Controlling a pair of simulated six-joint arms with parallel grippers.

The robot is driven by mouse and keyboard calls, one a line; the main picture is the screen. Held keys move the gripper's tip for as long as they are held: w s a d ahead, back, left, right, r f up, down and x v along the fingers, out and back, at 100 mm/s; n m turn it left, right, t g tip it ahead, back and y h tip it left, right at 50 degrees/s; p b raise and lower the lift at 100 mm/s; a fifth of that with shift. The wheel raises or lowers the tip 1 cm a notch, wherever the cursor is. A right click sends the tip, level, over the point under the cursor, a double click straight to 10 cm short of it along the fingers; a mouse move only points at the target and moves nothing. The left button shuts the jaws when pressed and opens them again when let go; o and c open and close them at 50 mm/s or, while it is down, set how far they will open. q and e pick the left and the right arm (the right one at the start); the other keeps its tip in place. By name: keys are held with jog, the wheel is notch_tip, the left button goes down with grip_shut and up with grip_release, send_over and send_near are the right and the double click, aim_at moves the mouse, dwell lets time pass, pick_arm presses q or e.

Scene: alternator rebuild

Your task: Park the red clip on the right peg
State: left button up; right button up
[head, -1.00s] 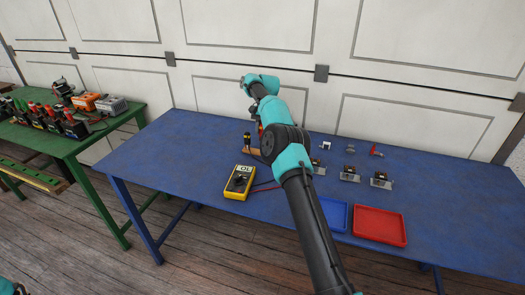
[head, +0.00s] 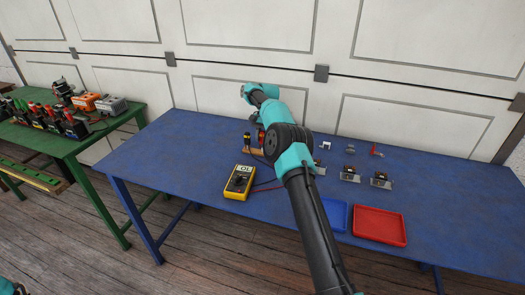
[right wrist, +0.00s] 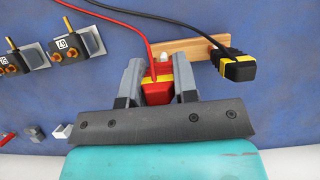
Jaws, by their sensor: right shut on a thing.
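My right gripper (right wrist: 158,80) is shut on the red clip (right wrist: 158,92), which has a yellow band and a red cable running up from it in the right wrist view. The wooden rack (right wrist: 188,50) lies just beyond the clip. A pale peg tip (right wrist: 165,57) shows at the rack right by the clip's end; I cannot tell whether they touch. The black clip (right wrist: 238,70) with yellow parts is at the rack's other peg. In the head view the wooden rack (head: 252,151) and black clip (head: 247,139) show left of my arm, which partly hides the rack.
The yellow multimeter (head: 239,181) stands in front of the rack on the blue table (head: 180,150). A red tray (head: 380,226) and blue tray (head: 335,214) lie at the front right. Small metal parts (head: 381,180) sit right of my arm. The table's left part is clear.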

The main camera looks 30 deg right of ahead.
jog(key=shift+f, duration=0.75)
jog(key=o, duration=0.8)
